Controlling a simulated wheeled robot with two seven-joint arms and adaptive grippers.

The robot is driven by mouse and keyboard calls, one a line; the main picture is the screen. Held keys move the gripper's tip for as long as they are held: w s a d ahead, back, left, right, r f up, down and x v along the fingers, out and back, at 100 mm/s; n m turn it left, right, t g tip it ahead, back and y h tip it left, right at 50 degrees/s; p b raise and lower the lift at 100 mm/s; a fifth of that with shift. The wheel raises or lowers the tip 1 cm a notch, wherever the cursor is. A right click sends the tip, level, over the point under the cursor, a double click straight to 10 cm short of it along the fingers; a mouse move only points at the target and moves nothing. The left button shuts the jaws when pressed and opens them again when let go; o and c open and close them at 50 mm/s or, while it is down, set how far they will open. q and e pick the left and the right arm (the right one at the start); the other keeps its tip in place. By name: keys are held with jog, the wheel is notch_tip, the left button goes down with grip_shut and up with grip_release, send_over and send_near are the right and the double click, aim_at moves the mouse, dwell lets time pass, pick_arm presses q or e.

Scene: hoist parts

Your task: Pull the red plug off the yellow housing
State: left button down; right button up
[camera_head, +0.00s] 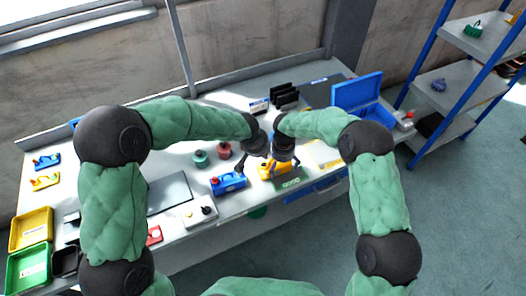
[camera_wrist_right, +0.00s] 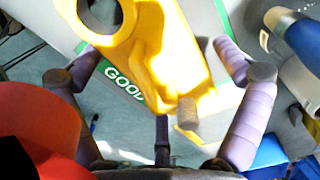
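The yellow housing (camera_head: 265,171) lies on the workbench at the edge of a green GOOD mat (camera_head: 291,182). In the right wrist view the housing (camera_wrist_right: 150,55) fills the middle and shows a round opening at its upper end. My right gripper (camera_head: 283,168) is over the housing, its fingers spread on either side, open in the right wrist view (camera_wrist_right: 160,75). A large red rounded thing (camera_wrist_right: 35,125) fills the lower left there; I cannot tell whether it is the red plug. My left gripper (camera_head: 252,159) is close beside the housing; its fingers are too small to judge.
A blue housing (camera_head: 229,182) stands just left of the yellow one. A white switch box (camera_head: 199,212), green (camera_head: 200,158) and red (camera_head: 224,150) round parts lie farther left. An open blue case (camera_head: 357,94) is at the back right. A blue-framed shelf (camera_head: 444,83) stands right of the bench.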

pick_arm(q)
jog(key=shift+w+r, duration=0.25)
pick_arm(e)
jog(key=shift+s+f, duration=0.25)
jog(key=shift+s, duration=0.05)
pick_arm(q)
jog(key=shift+s+f, duration=0.15)
jog(key=shift+f, duration=0.05)
pick_arm(e)
jog(key=shift+w+r, duration=0.15)
jog(key=shift+r, duration=1.85)
jog(key=shift+w+r, duration=0.1)
jog(key=shift+r, duration=1.85)
